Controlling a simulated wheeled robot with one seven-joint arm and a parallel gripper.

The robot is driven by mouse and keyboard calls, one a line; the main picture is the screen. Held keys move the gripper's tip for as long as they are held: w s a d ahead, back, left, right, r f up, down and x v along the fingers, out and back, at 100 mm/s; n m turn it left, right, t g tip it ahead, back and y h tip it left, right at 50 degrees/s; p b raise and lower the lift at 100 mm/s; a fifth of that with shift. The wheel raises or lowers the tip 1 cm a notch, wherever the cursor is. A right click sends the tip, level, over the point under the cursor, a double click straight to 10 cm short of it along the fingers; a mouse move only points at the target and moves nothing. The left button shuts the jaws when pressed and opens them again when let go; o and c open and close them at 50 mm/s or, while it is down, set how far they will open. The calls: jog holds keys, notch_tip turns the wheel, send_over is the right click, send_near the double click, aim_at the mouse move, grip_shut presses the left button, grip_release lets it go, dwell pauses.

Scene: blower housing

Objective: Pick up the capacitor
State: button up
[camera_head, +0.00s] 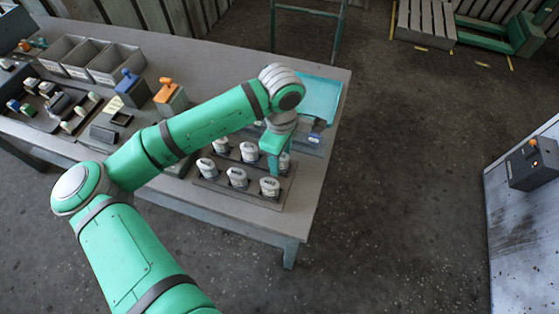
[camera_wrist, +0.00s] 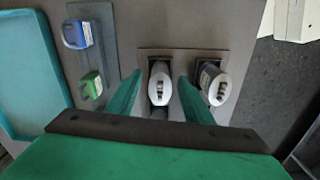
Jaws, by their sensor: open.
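Several white-topped capacitors stand upright in a dark holder plate (camera_head: 212,184) near the table's right edge, including one at its front right corner (camera_head: 270,187). My gripper (camera_head: 274,168) is over the right side of this plate and partly hides a capacitor (camera_head: 285,160) there. In the wrist view my gripper (camera_wrist: 160,78) is open, with one green finger on each side of a capacitor (camera_wrist: 160,84). A gap shows on both sides of this capacitor. Another capacitor (camera_wrist: 213,84) stands to the right, outside the right finger.
A teal tray (camera_head: 322,97) lies behind my gripper. A blue padlock-like part (camera_wrist: 77,35) and a green one (camera_wrist: 91,85) sit on a grey strip left of the fingers. Grey bins (camera_head: 117,62) and an orange-topped block (camera_head: 169,97) stand farther left.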

jog(key=c, duration=1)
jog(key=shift+o, duration=0.2)
jog(key=shift+r, duration=0.15)
